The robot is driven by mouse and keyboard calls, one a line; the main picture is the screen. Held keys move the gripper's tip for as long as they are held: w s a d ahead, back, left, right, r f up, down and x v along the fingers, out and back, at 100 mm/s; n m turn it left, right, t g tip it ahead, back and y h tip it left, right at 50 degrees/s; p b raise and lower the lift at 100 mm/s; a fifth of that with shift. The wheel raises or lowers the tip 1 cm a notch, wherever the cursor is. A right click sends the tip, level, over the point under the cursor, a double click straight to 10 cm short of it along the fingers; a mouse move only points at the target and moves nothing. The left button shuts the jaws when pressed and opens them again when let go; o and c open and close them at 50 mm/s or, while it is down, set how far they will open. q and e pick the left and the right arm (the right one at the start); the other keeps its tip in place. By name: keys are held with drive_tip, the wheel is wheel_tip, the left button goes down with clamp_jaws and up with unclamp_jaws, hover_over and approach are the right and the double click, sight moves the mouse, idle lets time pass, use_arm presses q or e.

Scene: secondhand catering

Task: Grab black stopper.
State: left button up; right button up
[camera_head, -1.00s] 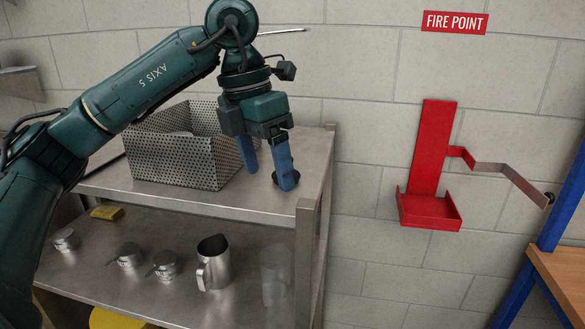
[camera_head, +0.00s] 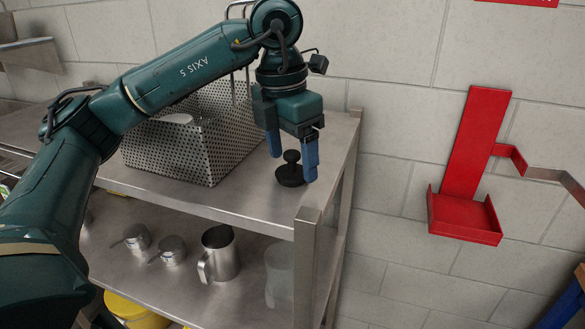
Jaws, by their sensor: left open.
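The black stopper (camera_head: 290,172), a round disc with a knob on top, stands on the steel top shelf (camera_head: 245,201) near its right end. My left gripper (camera_head: 292,161) points down over it with its blue fingers apart. One finger is left of and behind the knob, the other is at its right. The knob shows between the fingers, and I cannot tell whether either finger touches the stopper. The right gripper is not in view.
A perforated metal basket (camera_head: 185,150) stands just left of the stopper. The lower shelf holds a metal jug (camera_head: 220,254), a clear beaker (camera_head: 279,275) and small metal cups. A red wall bracket (camera_head: 465,190) is at the right.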

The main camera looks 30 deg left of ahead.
use_arm(q)
drive_tip(key=shift+f, duration=0.7)
drive_tip(key=shift+w, duration=0.1)
drive_tip(key=shift+c, duration=0.4)
drive_tip(key=c, duration=0.9)
drive_tip(key=shift+c, duration=0.2)
drive_tip(key=shift+r, duration=0.15)
